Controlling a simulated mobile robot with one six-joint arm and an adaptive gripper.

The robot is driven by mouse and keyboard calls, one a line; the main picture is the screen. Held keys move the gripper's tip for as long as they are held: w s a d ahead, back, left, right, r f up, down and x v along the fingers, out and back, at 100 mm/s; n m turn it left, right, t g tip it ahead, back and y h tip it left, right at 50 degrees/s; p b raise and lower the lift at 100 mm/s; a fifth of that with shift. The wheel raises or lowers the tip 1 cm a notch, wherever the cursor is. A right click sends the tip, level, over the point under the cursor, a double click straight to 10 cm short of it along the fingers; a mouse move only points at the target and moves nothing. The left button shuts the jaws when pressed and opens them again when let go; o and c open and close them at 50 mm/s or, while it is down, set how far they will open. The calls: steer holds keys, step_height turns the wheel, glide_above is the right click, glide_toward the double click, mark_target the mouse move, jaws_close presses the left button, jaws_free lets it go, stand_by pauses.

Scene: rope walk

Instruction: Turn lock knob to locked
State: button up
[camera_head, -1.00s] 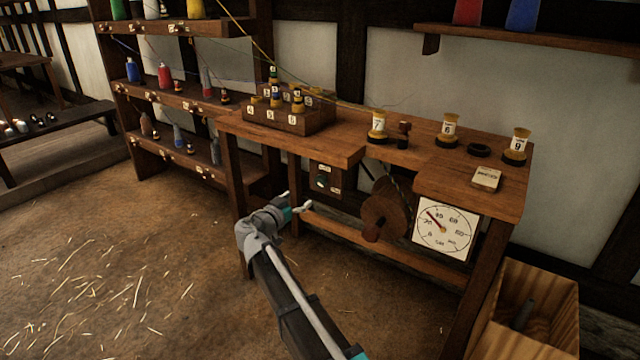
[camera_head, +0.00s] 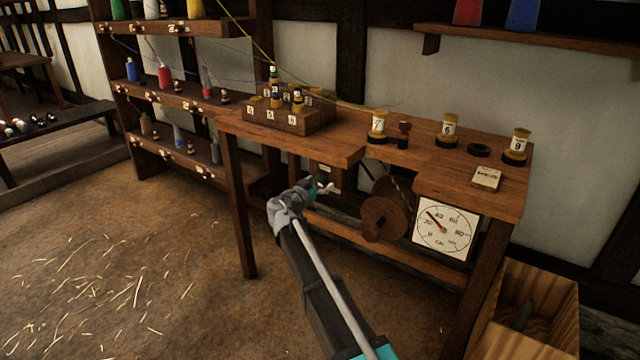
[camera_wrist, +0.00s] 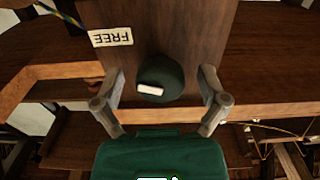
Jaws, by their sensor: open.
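The lock knob (camera_wrist: 161,80) is a round dark green knob with a white pointer bar, in the wrist view. It sits on a brown wooden plate (camera_wrist: 185,35), and the bar lies nearly level, slightly tilted. A label reading FREE (camera_wrist: 111,37) shows upside down beside it. My gripper (camera_wrist: 160,97) is open, with one finger on each side of the knob and visible gaps; I cannot tell contact. In the head view my gripper (camera_head: 325,188) is in front of the plate under the bench and hides the knob. The other label is not readable.
The wooden bench (camera_head: 330,150) overhangs my gripper. A wooden reel (camera_head: 387,215) and a white dial (camera_head: 444,229) are to its right. A wooden rail (camera_head: 390,248) runs below. A wooden box (camera_head: 530,305) stands at the lower right. The floor at left is open, with straw.

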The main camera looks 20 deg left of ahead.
steer(key=c, duration=1.1)
steer(key=shift+c, duration=0.2)
steer(key=shift+n, duration=0.5)
steer(key=n, duration=1)
steer(key=shift+d, duration=0.1)
steer(key=n, duration=0.5)
steer(key=shift+r, duration=0.1)
steer(key=n, duration=0.6)
